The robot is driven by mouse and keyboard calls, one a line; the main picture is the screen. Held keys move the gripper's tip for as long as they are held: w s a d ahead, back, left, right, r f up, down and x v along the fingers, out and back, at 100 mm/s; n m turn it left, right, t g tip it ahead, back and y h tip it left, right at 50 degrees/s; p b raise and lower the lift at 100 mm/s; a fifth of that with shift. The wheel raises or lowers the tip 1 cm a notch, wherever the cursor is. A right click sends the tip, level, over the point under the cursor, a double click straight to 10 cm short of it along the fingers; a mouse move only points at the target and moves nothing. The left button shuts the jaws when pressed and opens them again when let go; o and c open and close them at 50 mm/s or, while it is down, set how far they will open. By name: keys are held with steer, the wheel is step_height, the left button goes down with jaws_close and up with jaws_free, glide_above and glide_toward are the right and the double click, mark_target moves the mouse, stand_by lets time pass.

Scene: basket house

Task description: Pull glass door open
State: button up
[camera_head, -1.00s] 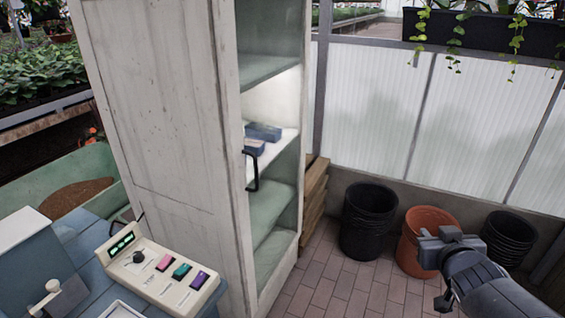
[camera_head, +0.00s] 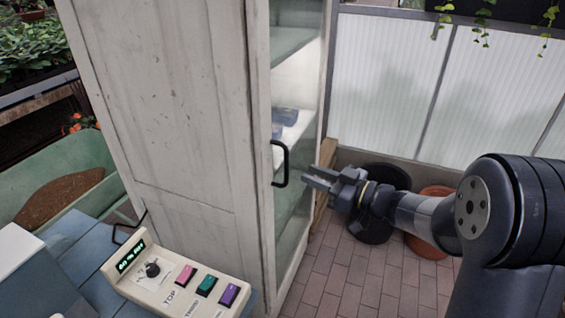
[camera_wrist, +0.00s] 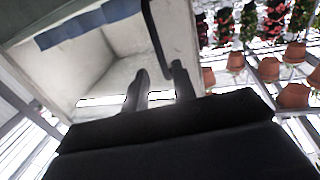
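The tall white cabinet (camera_head: 165,120) has a glass door (camera_head: 291,230) on its right-facing front, and the door looks shut. A black bar handle (camera_head: 287,163) stands upright on the door's near edge. It also shows in the wrist view (camera_wrist: 155,45) as a dark bar beyond the fingers, roughly in line with the gap. My gripper (camera_head: 308,178) is just right of the handle, its fingers pointing left toward the handle's lower part. In the wrist view my gripper (camera_wrist: 160,82) is open with nothing between its fingertips. The fingers look apart from the handle.
A control box (camera_head: 175,285) with coloured buttons sits on a blue bench at the lower left. Black buckets (camera_head: 368,235) and an orange pot (camera_head: 430,245) stand on the brick floor behind my arm. Translucent wall panels (camera_head: 385,85) close off the back.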

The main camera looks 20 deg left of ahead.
mark_target(286, 180)
steer(key=x, duration=0.8)
steer(key=shift+a+p, duration=0.15)
steer(key=shift+p, duration=0.2)
jaws_close()
